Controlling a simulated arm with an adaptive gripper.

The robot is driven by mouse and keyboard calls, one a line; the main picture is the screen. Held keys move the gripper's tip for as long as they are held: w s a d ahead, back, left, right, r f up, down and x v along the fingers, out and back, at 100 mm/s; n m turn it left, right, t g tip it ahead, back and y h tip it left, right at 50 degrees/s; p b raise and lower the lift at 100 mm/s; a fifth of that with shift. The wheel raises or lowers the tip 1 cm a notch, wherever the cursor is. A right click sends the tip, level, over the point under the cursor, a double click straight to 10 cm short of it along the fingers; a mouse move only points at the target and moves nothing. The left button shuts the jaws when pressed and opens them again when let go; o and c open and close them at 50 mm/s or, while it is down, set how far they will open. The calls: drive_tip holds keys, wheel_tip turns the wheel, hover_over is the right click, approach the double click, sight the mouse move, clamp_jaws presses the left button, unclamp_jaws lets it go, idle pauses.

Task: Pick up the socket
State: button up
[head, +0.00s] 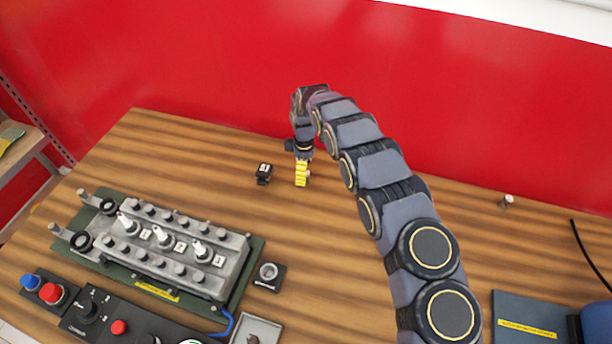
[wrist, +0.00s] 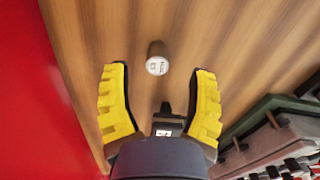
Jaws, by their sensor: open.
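In the head view my gripper (head: 301,184) points down, low over the table near the red wall. There the cylinder is mostly or wholly hidden by the fingers. I cannot tell the exact height of the fingertips above the table.
A small black block (head: 264,173) sits left of my gripper; it also shows in the wrist view (wrist: 167,121). The engine trainer (head: 160,247) is at lower left. A small metallic cylinder (head: 506,201) stands far right. The red wall (head: 220,60) rises behind the table (head: 330,260).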

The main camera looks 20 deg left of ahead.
wheel_tip(320, 180, down, 4)
drive_tip(key=shift+w+d+r, duration=0.1)
drive_tip(key=shift+w, duration=0.05)
drive_tip(key=shift+r, duration=0.1)
clamp_jaws()
drive_tip(key=shift+r, duration=0.1)
